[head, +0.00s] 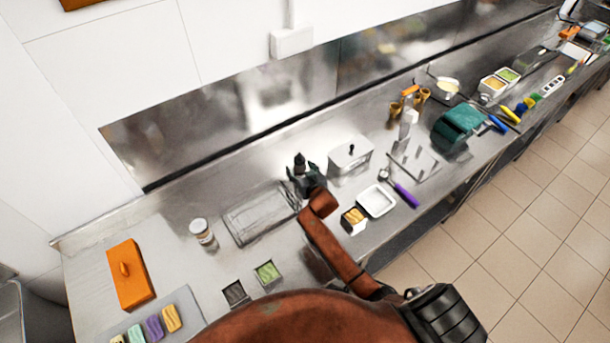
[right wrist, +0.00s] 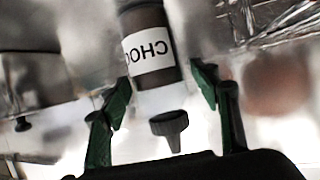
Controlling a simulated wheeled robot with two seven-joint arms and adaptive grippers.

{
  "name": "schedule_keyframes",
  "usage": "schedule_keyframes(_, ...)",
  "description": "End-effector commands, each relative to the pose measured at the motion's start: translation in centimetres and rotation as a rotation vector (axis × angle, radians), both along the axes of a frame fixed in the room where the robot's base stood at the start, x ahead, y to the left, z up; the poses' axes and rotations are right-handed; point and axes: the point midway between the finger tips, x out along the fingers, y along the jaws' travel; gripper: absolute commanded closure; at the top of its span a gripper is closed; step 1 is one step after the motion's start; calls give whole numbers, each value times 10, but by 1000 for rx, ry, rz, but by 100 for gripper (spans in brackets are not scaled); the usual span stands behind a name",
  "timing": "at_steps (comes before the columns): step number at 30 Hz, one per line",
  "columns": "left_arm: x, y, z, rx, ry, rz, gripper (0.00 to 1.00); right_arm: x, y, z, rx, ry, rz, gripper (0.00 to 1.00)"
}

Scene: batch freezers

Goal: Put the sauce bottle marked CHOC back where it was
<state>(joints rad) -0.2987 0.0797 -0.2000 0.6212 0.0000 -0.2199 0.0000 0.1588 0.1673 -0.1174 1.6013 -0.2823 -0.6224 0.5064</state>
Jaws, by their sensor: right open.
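The sauce bottle marked CHOC (right wrist: 150,52) shows in the right wrist view, with a brown body, a white label and a dark nozzle (right wrist: 170,125). In the head view only its dark pointed tip (head: 299,160) shows above my right gripper (head: 305,178). The bottle appears upright on the steel counter. My right gripper is open; in the right wrist view its green fingers (right wrist: 162,105) stand on either side of the bottle's upper part, with gaps visible. The lower bottle is hidden in the head view. My left gripper is out of view.
A lidded steel container (head: 350,157) stands close right of the gripper, and a metal tray (head: 258,216) lies to the left. A jar (head: 201,232), a white tray (head: 377,201) and a purple-handled scoop (head: 402,193) are nearby. The back wall is close behind.

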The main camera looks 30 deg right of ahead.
Motion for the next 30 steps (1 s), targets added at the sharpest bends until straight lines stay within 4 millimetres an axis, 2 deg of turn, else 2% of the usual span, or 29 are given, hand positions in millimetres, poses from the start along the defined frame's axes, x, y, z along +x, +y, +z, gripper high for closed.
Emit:
schedule_keyframes(9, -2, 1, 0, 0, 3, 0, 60, -59, 7, 24, 1, 0, 0, 43)
schedule_keyframes(15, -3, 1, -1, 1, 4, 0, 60, -89, 11, 37, 2, 1, -2, 43)
schedule_keyframes(21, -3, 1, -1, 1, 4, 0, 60, -101, 12, 42, 1, 2, -1, 43)
schedule_keyframes(30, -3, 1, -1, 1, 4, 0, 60, -102, 12, 43, 0, 2, -1, 43)
